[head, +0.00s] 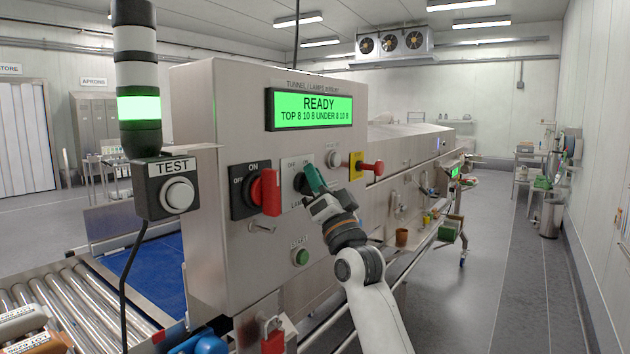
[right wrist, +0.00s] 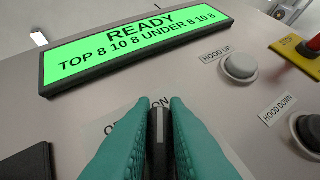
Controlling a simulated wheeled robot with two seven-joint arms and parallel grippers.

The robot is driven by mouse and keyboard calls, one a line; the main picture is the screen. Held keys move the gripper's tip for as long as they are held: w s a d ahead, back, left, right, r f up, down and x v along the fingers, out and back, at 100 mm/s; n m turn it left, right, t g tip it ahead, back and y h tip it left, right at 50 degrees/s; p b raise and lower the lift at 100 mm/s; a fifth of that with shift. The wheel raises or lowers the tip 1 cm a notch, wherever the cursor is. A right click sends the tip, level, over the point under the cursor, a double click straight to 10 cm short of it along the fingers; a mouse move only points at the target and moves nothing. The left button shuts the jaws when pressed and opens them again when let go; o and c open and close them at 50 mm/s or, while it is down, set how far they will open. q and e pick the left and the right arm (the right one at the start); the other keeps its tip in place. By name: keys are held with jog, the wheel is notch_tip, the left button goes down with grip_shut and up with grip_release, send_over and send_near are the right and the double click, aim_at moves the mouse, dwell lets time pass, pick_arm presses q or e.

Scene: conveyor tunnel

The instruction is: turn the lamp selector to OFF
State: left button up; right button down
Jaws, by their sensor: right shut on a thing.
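The lamp selector (head: 299,183) is a small black knob on the steel control panel, with OFF and ON lettering above it and a partly covered LAMP label below. My right gripper (head: 314,178) has green fingers and reaches the knob from the lower right. In the right wrist view the fingers (right wrist: 160,108) are closed on both sides of the black selector handle (right wrist: 158,142), which points up the picture. The fingers hide most of the OFF and ON lettering, so I cannot tell exactly which mark it points at. My left gripper is not in view.
The green READY display (head: 312,108) is above the selector. A red-handled OFF/ON switch (head: 270,192) is close on the left. A red knob on a yellow STOP plate (head: 356,167) is on the right. A green START button (head: 301,257) is below.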

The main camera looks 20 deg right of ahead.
jog(key=shift+w+a+f+y, duration=0.1)
jog(key=shift+a+f+y, duration=0.05)
jog(key=shift+f+y, duration=0.15)
